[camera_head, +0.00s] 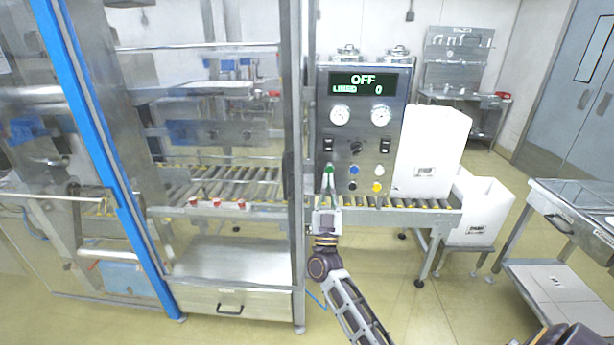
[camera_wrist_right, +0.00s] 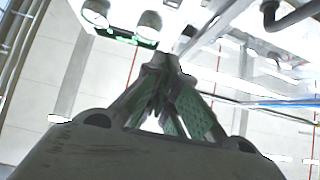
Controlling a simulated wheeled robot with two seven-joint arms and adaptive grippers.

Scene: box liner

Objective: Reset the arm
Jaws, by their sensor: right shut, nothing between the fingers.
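My right arm comes in from the bottom of the head view. My right gripper (camera_head: 329,172) is shut and empty, with its fingertips at the green button on the metal control panel (camera_head: 367,110). Whether the tips touch the button cannot be told. In the right wrist view the closed fingers (camera_wrist_right: 163,66) meet at the tips, near the panel's underside parts. The panel display (camera_head: 366,84) reads OFF, LINED 0. Blue, white and yellow buttons show to the right of the gripper. My left gripper is not in view.
A white box (camera_head: 431,150) stands on the roller conveyor (camera_head: 420,205) right of the panel. Another white box (camera_head: 483,208) sits lower, on a stand. A metal cart (camera_head: 580,215) is at the right. The machine frame (camera_head: 296,180) is close left of my right gripper.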

